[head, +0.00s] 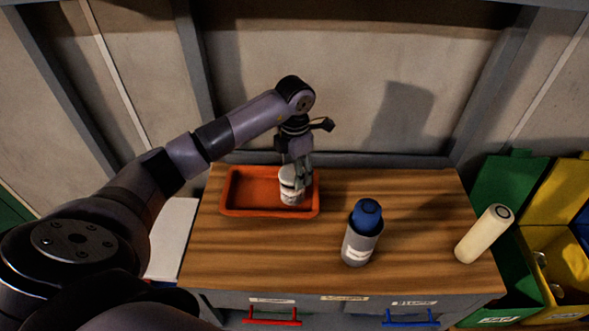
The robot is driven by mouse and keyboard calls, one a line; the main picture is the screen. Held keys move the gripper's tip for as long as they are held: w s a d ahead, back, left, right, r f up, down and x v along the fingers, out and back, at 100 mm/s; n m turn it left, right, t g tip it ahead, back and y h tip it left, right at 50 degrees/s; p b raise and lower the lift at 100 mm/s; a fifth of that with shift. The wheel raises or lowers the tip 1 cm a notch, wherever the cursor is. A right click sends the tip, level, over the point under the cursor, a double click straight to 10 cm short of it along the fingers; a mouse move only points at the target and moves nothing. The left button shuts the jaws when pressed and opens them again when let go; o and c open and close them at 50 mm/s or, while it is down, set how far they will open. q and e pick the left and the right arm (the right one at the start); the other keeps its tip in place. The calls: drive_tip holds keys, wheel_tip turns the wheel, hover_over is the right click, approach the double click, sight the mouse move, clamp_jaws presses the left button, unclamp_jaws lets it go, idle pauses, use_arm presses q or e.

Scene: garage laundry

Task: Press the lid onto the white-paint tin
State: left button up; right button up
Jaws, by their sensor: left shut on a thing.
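The white-paint tin (291,198) is a small white cylinder standing upright inside the orange tray (229,202), near its right end. My left gripper (298,174) points down at the top of the tin. It is shut on a pale piece that looks like the lid (289,174), at the tin's upper end. The fingers cover part of the tin's right side. I cannot tell whether the lid sits flush on the tin. My right gripper is not in view.
A grey bottle with a blue cap (362,236) stands at mid-table. A cream cylinder (483,234) is at the right edge of the wooden top (418,205). Green and yellow bins (512,187) stand to the right. A wall closes off the back.

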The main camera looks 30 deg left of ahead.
use_arm(q)
drive_tip(key=shift+f+b, duration=0.55)
idle(1.0)
drive_tip(key=o, duration=0.9)
drive_tip(key=shift+o, duration=0.3)
drive_tip(key=o, duration=0.4)
drive_tip(key=shift+r, duration=0.15)
drive_tip(key=shift+r+p, duration=2.15)
drive_tip(key=shift+r, duration=1.25)
